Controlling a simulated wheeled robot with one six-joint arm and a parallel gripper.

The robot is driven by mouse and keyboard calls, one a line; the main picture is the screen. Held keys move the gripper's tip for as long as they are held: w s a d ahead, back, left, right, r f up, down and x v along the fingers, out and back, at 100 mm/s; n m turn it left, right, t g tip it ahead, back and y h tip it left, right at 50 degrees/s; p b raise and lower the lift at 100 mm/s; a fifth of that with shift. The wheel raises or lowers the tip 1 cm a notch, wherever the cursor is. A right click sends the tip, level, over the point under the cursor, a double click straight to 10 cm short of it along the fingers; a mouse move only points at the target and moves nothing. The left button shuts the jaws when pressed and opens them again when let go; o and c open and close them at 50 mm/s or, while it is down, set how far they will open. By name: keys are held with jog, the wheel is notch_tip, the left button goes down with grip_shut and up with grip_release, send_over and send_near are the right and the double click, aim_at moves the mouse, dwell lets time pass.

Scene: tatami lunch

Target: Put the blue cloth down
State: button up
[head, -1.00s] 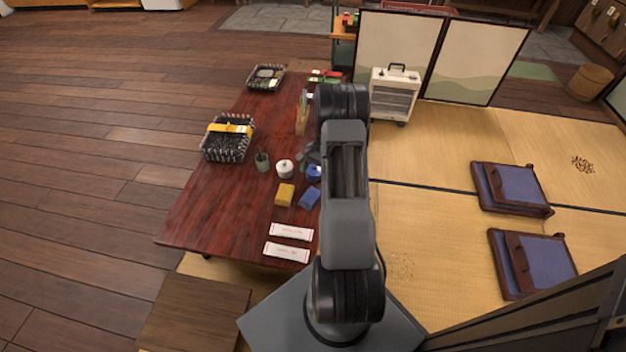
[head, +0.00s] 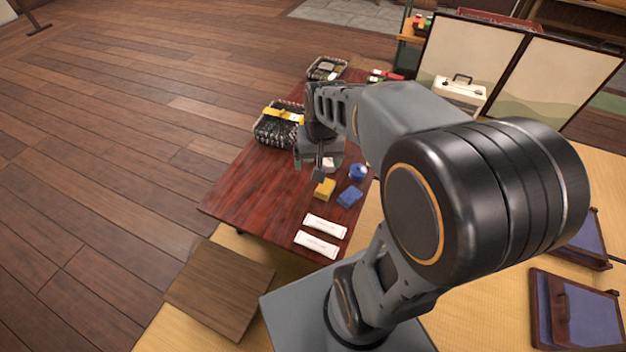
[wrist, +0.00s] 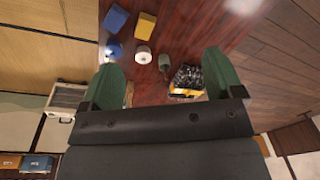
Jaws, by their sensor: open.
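The blue cloth (head: 349,196) lies as a small folded block on the dark red table (head: 240,192), beside a yellow block (head: 325,188). In the wrist view the blue cloth (wrist: 115,19) is at the top, beyond the left finger and apart from it. My gripper (head: 318,174) is above the table, to the left of the blue cloth. In the wrist view my gripper (wrist: 164,78) has its two green fingers wide apart, with nothing held between them.
A white round pot (wrist: 143,54), a blue round item (head: 358,172) and a dark cup (wrist: 165,62) stand close by. A black basket (head: 273,131) with a yellow band is farther back. Two white packets (head: 326,226) lie at the front. The table's left front is clear.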

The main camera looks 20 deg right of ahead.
jog(key=s+a+r+n+t, duration=0.1)
jog(key=s+a+n, duration=0.2)
jog(key=s, duration=0.3)
jog(key=shift+s+a+r+t, duration=0.15)
jog(key=shift+s+a+t, duration=0.15)
jog(key=shift+a, duration=0.3)
jog(key=shift+r, duration=0.1)
notch_tip(320, 180, up, 30)
jog(key=p, duration=2.9)
jog(key=shift+a+r+n+t, duration=0.15)
jog(key=shift+r+n+t, duration=0.15)
jog(key=shift+t, duration=0.1)
jog(key=shift+c, duration=0.2)
